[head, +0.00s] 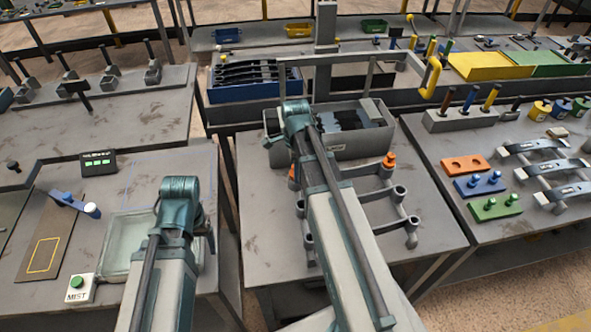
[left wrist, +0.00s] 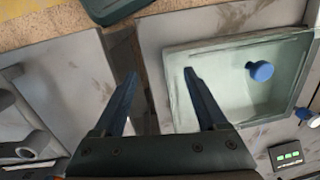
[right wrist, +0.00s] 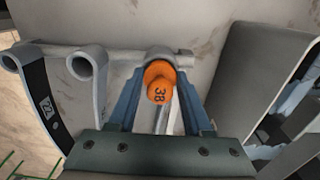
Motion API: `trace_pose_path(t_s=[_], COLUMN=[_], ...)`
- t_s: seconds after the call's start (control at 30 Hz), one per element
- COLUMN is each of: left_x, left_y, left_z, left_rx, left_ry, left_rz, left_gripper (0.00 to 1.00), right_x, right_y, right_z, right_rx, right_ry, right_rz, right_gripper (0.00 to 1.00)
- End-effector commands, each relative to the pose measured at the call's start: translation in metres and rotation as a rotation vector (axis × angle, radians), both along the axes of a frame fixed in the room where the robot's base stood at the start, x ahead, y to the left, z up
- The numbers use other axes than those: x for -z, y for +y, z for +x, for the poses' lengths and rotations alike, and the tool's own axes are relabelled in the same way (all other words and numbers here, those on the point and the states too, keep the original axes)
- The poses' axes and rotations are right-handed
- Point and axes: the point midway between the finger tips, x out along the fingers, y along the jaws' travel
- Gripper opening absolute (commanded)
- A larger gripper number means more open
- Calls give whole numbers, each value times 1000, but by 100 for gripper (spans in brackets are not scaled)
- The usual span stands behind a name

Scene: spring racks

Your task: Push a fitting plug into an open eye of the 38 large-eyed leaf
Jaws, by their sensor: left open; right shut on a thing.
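An orange plug marked 38 (right wrist: 159,92) is between the fingers of my right gripper (right wrist: 158,88), which is shut on it. The plug lines up with a grey eye (right wrist: 160,54) at the end of a bar; how deep it sits in the eye cannot be seen. To its left is a curved dark leaf marked 22 (right wrist: 45,112) with two open round eyes (right wrist: 84,65). In the head view an orange plug (head: 389,160) stands at the rack (head: 411,224), and a sliver of orange (head: 292,176) shows beside my right arm. My left gripper (left wrist: 160,75) is open and empty.
A grey bin (head: 345,145) stands behind the rack. Orange, blue and green blocks (head: 465,166) and several leaves (head: 540,146) lie on the right bench.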

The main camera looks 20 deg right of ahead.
Motion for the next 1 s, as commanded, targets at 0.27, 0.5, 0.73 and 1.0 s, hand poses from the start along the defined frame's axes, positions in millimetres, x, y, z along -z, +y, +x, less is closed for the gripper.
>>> trace_pose_path(t_s=[0.27,0.5,0.73,1.0], left_x=[3,3,3,-2], left_y=[0,0,0,0], left_z=[0,0,0,0], left_rx=[0,0,0,-1], left_ry=[0,0,0,0], left_rz=[0,0,0,0], left_gripper=[75,75,75,75], right_x=[3,3,3,-2], right_y=[0,0,0,0], right_z=[0,0,0,0], right_rx=[0,0,0,0], right_ry=[0,0,0,0], right_rz=[0,0,0,0], right_gripper=[71,85,100,100])
